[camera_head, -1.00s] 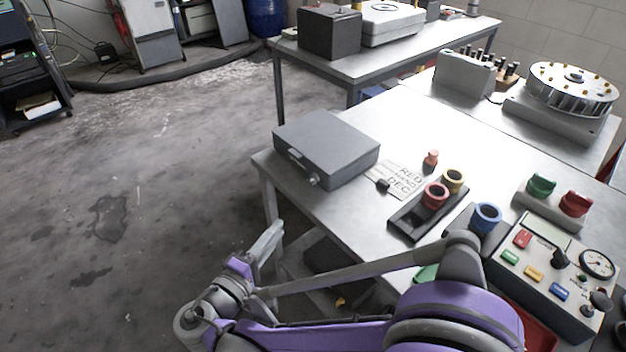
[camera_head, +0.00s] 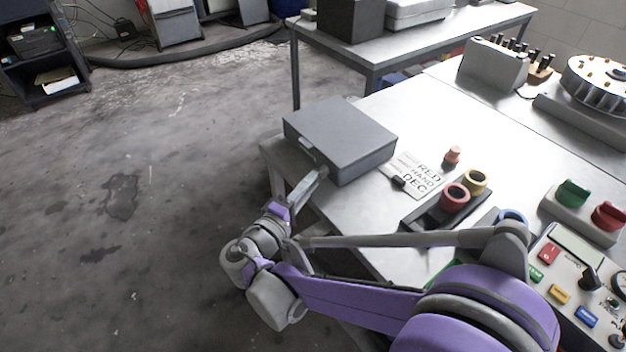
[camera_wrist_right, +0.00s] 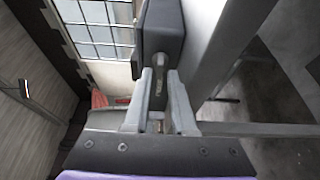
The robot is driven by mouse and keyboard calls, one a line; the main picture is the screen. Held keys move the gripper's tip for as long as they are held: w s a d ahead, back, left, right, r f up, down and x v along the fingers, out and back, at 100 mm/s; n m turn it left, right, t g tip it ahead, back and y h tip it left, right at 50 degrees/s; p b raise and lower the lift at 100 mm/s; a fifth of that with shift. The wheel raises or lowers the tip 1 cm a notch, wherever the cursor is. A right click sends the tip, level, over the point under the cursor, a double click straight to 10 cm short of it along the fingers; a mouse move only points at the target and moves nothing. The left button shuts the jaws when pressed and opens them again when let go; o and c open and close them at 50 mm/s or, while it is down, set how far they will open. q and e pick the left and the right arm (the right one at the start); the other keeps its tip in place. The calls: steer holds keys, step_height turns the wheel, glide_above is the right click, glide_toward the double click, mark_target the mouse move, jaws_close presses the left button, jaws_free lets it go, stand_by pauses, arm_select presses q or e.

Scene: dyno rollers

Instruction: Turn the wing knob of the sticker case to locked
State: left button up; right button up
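The sticker case (camera_head: 345,130) is a flat grey box at the near left corner of the table. My right gripper (camera_head: 320,174) reaches its front face from the lower left. The wing knob is hidden behind the fingers in the head view. In the right wrist view, the dark case (camera_wrist_right: 163,32) is straight ahead, with the metallic knob (camera_wrist_right: 158,68) on it. The two fingers of my right gripper (camera_wrist_right: 160,80) are apart, one on each side of the knob. Whether they touch it is unclear. My left gripper is not in view.
A card with lettering (camera_head: 416,172) lies right of the case. A dark tray (camera_head: 425,214) with red and yellow rings is farther right, near a control panel (camera_head: 570,290). The floor left of the table (camera_head: 190,180) is clear.

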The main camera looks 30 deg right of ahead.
steer(key=shift+x, duration=1.05)
jaws_close()
